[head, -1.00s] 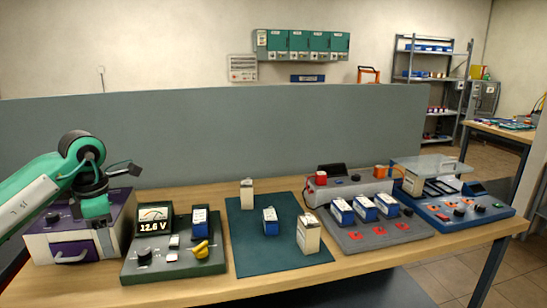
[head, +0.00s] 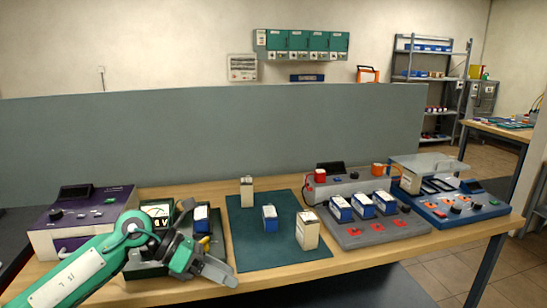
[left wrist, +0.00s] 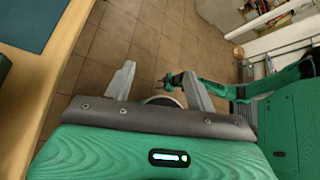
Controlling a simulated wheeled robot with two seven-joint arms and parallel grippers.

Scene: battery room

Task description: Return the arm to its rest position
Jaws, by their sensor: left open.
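My left arm comes in from the left in the head view. Its gripper (head: 222,272) is open and empty at the table's front edge, in front of the green tester panel (head: 140,270), partly hiding it. In the left wrist view the two fingers of the left gripper (left wrist: 158,88) stand apart with tiled floor between and beyond them. Another green arm of mine shows at right in the left wrist view, with a small dark gripper (left wrist: 173,80) at its end, too small to tell its state. It is not in the head view.
A grey partition (head: 250,130) stands behind. Floor in front is clear.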

